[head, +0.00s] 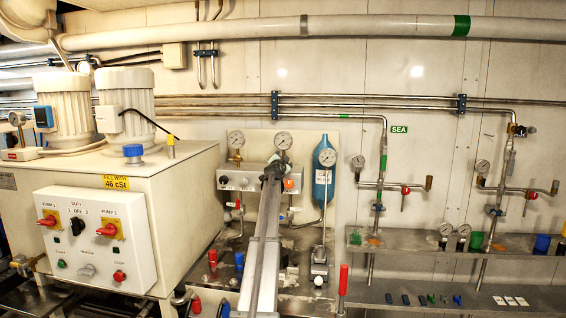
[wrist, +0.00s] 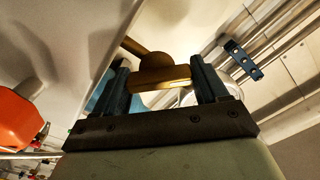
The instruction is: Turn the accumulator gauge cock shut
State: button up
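The blue accumulator bottle (head: 323,187) stands against the back panel, with a round gauge (head: 327,157) at its top. In the head view my gripper (head: 275,166) is in front of the panel, just left of the bottle, and no cock handle shows clearly there. In the wrist view a brass bar with a rounded brass body (wrist: 160,77), which looks like the cock, lies across the space between the fingers of my gripper (wrist: 163,82). The fingers are wide apart. Whether they touch the bar's ends is unclear. A blue surface and a pale round rim show behind.
An orange knob (wrist: 20,120) is at the left of the wrist view. A second gauge (head: 283,140) is close beside my gripper. Steel pipes (head: 330,108) run along the wall above. The white pump cabinet (head: 110,225) stands left, and shelves (head: 480,243) with small parts right.

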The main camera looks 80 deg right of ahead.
jog(key=c, duration=0.4)
jog(key=shift+o, duration=0.2)
jog(key=shift+n, duration=0.3)
jog(key=n, duration=0.3)
jog(key=shift+w, duration=0.1)
jog(key=shift+w+n, duration=0.1)
jog(key=shift+n, duration=2.3)
jog(key=o, duration=0.7)
jog(key=shift+a, duration=0.1)
